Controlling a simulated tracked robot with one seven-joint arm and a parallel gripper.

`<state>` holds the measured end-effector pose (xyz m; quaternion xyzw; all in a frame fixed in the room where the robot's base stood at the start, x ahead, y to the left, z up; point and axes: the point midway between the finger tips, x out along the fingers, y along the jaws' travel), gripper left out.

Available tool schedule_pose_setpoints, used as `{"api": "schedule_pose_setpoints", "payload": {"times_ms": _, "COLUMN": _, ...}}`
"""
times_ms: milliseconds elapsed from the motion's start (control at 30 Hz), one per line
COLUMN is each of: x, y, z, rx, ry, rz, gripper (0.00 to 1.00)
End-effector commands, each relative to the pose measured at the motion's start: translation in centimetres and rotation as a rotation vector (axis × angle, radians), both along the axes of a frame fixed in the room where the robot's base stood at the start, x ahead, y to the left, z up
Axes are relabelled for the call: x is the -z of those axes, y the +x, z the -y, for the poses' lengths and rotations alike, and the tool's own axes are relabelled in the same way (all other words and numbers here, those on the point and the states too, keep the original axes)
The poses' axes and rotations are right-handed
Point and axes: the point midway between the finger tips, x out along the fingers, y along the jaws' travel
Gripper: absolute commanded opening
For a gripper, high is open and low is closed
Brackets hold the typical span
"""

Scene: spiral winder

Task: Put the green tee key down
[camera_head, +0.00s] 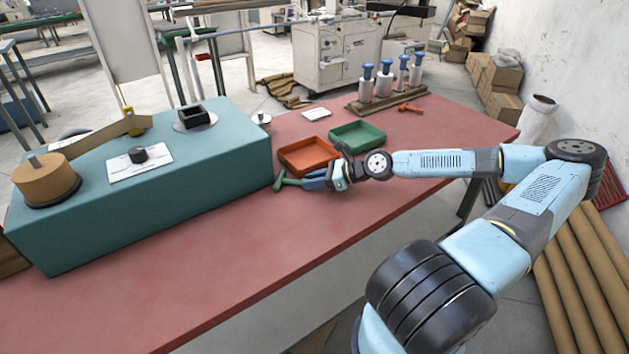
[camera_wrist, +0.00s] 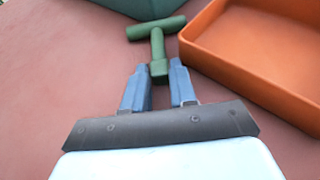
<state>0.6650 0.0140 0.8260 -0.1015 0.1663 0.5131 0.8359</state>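The green tee key (camera_head: 289,181) is at the end of my gripper, close beside the teal machine box. In the wrist view the key (camera_wrist: 157,42) has its crossbar pointing away from me and its stem end between the two blue fingers. My gripper (camera_wrist: 160,72) looks shut on the stem end, with a finger against each side. In the head view my gripper (camera_head: 318,181) is low over the red table (camera_head: 240,226). I cannot tell whether the key touches the tabletop.
An orange tray (camera_head: 305,168) lies just behind my gripper, and its wall (camera_wrist: 258,82) shows at right in the wrist view. A green tray (camera_head: 358,148) is beyond it. The teal machine box (camera_head: 230,180) stands at left. The front of the table is clear.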

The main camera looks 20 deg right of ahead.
Motion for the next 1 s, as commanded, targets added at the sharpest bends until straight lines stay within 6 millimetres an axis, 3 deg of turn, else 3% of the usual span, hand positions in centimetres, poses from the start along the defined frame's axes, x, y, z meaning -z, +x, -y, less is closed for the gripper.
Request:
{"api": "schedule_pose_setpoints", "payload": {"times_ms": 200, "x": 0.0, "y": 0.0, "z": 0.1, "rx": 0.001, "ry": 0.000, "rz": 0.000, "gripper": 0.48}}
{"api": "schedule_pose_setpoints", "payload": {"times_ms": 567, "x": -0.2, "y": -0.2, "z": 0.5, "rx": 0.004, "ry": 0.000, "rz": -0.001, "gripper": 0.48}}
{"api": "schedule_pose_setpoints", "payload": {"times_ms": 1000, "x": -2.6, "y": -2.8, "z": 5.7, "rx": 0.004, "ry": 0.000, "rz": 0.000, "gripper": 0.48}}
